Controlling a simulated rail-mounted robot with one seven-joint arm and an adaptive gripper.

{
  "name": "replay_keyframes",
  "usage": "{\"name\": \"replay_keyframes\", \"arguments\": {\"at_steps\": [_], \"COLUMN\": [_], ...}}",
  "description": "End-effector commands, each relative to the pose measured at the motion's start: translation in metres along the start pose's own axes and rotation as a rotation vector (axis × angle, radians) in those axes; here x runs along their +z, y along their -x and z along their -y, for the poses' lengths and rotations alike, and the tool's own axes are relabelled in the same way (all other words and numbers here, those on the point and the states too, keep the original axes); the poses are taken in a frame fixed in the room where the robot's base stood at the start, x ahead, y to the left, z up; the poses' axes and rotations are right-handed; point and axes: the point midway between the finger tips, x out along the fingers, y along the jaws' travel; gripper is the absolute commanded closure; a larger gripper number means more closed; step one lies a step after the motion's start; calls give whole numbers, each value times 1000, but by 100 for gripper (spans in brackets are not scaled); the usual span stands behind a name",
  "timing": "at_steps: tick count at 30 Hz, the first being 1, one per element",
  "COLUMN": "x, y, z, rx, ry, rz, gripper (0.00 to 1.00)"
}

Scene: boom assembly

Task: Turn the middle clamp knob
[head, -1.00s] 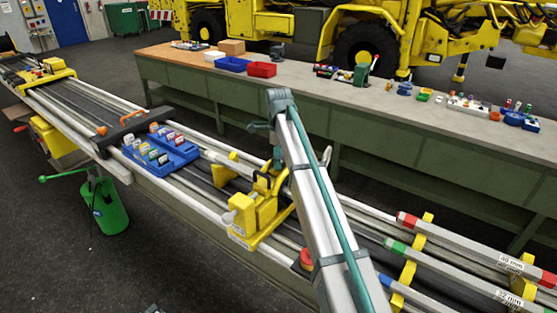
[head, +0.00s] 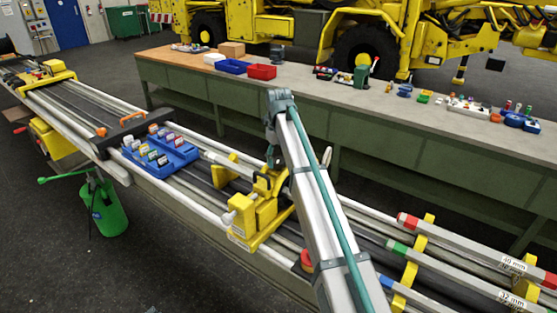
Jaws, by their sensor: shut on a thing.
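The yellow middle clamp (head: 252,214) sits across the long rails near the centre of the head view. My gripper (head: 273,160) is a small dark shape at the clamp's far upper side, pointing down, with my arm coming over from the front right. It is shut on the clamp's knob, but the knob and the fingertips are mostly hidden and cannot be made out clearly.
A blue tray (head: 181,156) with several small coloured parts sits left of the clamp. A red knob (head: 306,260) is partly hidden beside my arm. Grey bars with red and green ends lie at the right. A long green workbench (head: 400,140) stands behind the rails.

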Motion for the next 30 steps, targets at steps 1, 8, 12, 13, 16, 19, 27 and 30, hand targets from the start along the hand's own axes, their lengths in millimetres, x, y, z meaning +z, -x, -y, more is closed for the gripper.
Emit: {"name": "replay_keyframes", "arguments": {"at_steps": [1,8,12,13,16,19,27,30], "x": [0,0,0,0,0,0,0,0], "y": [0,0,0,1,1,1,1,0], "z": [0,0,0,0,0,0,0,0], "rx": [-1,-1,-1,-1,-1,-1,-1,0], "ry": [-28,-123,-150,-153,-159,-160,-159,-159], "rz": [1,1,1,1,1,1,1,1], "gripper": [78,78,78,78,78,78,35,19]}}
